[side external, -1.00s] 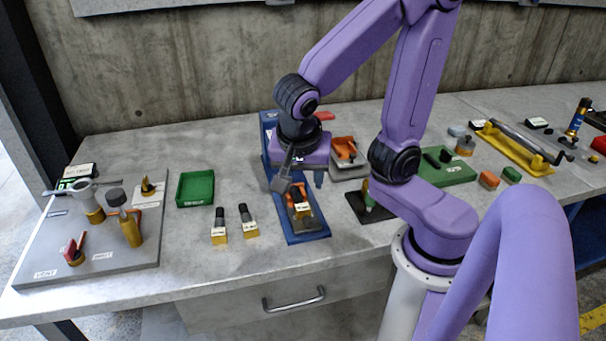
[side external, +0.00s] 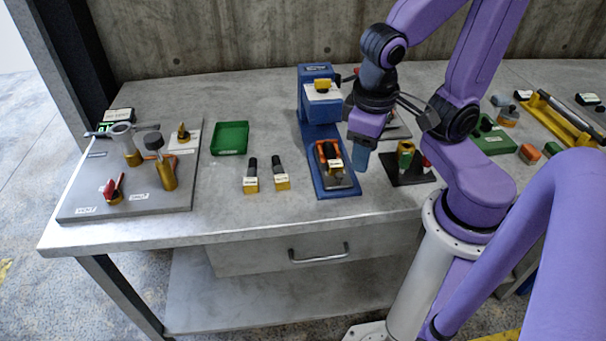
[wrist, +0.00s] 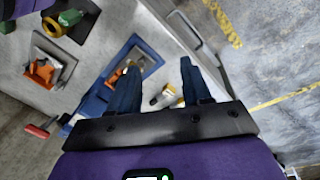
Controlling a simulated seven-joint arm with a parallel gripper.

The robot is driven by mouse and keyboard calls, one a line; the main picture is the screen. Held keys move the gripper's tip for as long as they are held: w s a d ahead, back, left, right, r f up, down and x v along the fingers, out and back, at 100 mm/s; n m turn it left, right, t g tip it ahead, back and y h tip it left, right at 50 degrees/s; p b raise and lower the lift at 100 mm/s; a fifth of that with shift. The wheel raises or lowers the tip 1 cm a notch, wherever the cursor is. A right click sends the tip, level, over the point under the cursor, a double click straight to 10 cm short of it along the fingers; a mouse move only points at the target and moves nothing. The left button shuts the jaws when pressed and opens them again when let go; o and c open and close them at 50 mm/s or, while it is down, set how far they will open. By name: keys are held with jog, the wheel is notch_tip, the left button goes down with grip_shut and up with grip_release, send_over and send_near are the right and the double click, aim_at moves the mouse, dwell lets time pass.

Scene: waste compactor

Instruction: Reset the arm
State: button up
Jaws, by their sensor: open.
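My gripper (side external: 360,158) is open and empty, its blue fingers pointing down in the air just right of the blue press in the side view. In the wrist view my two fingers (wrist: 160,88) are spread apart. The blue press (side external: 305,125) stands upright on the bench, with a yellow piece (side external: 323,86) at its top. An orange-and-grey holder (side external: 322,152) with a labelled dark-and-yellow block (side external: 334,164) sits on its base. In the wrist view, the blue base (wrist: 143,48) lies left of and beyond my fingers, and the hand hides part of the press.
A grey board (side external: 90,200) with several fixtures is at far left. A dark stand (side external: 408,178) is close on the right. Bare bench (side external: 225,215) lies in front.

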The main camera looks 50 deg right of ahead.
jog(key=s+n, duration=0.1)
jog(key=n, duration=0.2)
jog(key=s+n+y, duration=0.1)
jog(key=n, duration=0.3)
jog(key=s+n, duration=0.2)
jog(key=n, duration=0.1)
jog(key=shift+a+f+n+g+y, duration=0.1)
jog(key=shift+f+n+g+y, duration=0.2)
jog(key=shift+y, duration=0.1)
